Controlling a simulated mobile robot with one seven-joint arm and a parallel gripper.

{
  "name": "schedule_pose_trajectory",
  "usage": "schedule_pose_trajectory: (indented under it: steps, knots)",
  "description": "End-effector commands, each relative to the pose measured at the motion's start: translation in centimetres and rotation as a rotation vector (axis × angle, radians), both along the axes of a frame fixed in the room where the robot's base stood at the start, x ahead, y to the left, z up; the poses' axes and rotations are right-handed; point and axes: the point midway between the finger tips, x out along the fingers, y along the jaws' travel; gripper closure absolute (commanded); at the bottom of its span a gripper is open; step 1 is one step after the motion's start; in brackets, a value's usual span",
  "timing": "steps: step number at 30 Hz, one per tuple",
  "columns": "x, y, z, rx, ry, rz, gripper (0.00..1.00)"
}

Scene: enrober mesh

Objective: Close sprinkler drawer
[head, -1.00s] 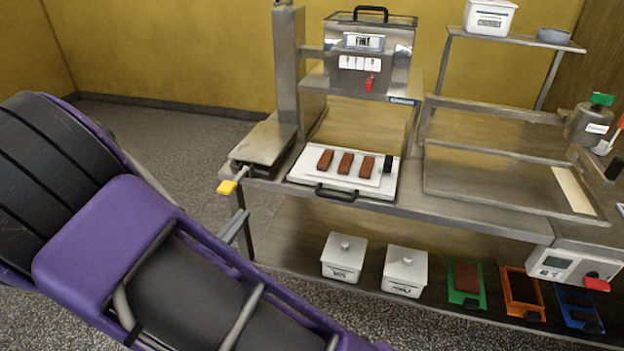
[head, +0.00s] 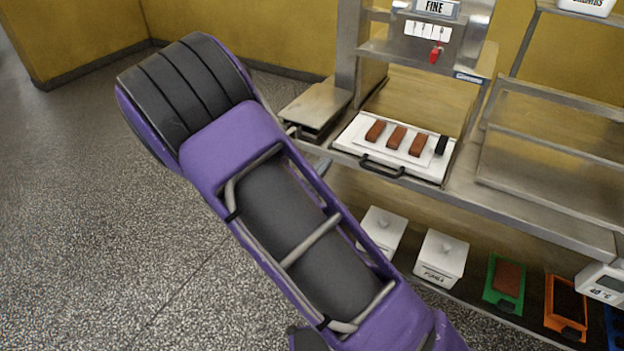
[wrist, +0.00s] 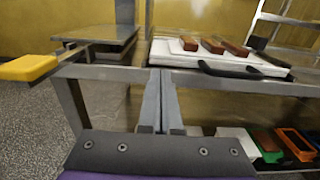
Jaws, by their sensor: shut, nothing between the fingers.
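The sprinkler drawer (head: 440,168) is a white tray with a black front handle (head: 382,167). It sticks out below the steel sprinkler housing labelled "FINE" (head: 434,8). Three brown bars (head: 396,137) and a small black block (head: 441,146) lie on it. In the wrist view the drawer (wrist: 222,62) is at upper right, its handle (wrist: 240,70) facing me. My gripper (wrist: 160,88) is shut and empty, in front of the bench edge, left of the handle and apart from it. In the head view my purple arm hides most of the gripper.
A steel side plate (head: 312,106) is left of the drawer; a yellow grip (wrist: 28,68) projects at left in the wrist view. White lidded boxes (head: 441,258) and green (head: 504,284) and orange (head: 566,306) trays are on the lower shelf. The floor at left is clear.

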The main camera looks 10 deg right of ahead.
Motion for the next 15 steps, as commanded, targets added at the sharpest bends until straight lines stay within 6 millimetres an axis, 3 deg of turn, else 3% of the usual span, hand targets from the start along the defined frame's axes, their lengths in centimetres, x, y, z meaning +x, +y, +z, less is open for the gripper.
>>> schedule_pose_trajectory:
  steps: [6,15]
  knots:
    - [3.0,-2.2,0.0,-0.001,-0.002,-0.001,1.0]
    - [4.3,-3.1,0.1,-0.001,-0.001,0.001,1.0]
